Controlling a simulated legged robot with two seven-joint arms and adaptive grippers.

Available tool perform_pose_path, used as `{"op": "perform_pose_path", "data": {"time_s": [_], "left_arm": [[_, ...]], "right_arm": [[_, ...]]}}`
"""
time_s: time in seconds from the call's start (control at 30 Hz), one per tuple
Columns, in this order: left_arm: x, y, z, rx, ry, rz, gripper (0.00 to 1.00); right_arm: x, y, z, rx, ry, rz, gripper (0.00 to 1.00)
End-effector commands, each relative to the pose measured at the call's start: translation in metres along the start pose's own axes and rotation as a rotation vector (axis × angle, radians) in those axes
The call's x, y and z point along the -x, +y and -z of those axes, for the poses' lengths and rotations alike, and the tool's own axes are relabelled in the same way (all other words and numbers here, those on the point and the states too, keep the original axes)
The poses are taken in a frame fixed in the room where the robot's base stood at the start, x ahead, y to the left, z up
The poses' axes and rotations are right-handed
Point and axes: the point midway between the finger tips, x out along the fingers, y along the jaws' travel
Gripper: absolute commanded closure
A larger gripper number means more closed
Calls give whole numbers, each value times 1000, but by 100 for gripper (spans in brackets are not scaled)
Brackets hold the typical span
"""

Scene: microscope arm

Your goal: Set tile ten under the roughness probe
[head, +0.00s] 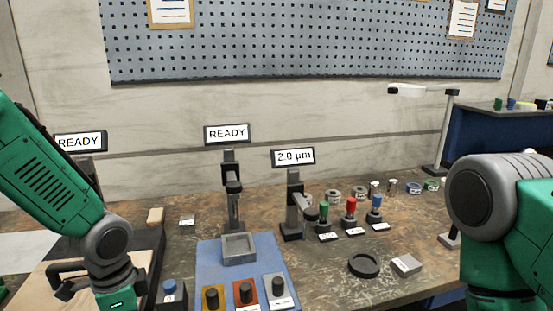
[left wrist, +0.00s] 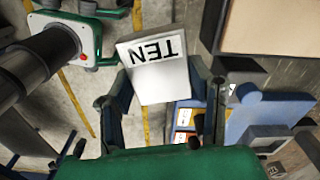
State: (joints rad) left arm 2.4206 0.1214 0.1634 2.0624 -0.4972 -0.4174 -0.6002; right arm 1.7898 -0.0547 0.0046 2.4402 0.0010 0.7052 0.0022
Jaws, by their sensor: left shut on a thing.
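A pale grey-white tile (left wrist: 155,72) marked TEN is in the left wrist view. It sits between the two dark fingers of my left gripper (left wrist: 161,82), which is shut on it. In the head view my left arm reaches down at the lower left, and the tile does not show there. A gauge stand (head: 292,210) under a "2.0 µm" display (head: 293,157) stands right of centre. Another stand (head: 231,190) under a READY display (head: 227,133) stands behind a grey square tray (head: 238,247). I cannot tell which is the roughness probe. My right gripper is out of view.
A blue mat (head: 213,262) carries the tray and several black-knobbed blocks. A black ring (head: 364,265) and a grey block (head: 406,264) lie in front. A lamp (head: 440,140) stands at back right.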

Motion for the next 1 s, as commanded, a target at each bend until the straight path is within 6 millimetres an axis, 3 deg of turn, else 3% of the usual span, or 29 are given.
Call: {"op": "perform_pose_path", "data": {"time_s": [0.27, 0.63, 0.8, 1.0], "left_arm": [[-14, 16, 3, 296, 0, 1, 100], [-43, 44, 8, 928, -1, 3, 100], [-48, 49, 8, 1071, 1, 6, 100], [-49, 50, 8, 1108, 1, 6, 100]], "right_arm": [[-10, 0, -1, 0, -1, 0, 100], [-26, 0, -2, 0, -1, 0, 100], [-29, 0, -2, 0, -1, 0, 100], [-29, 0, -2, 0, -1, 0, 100]]}}
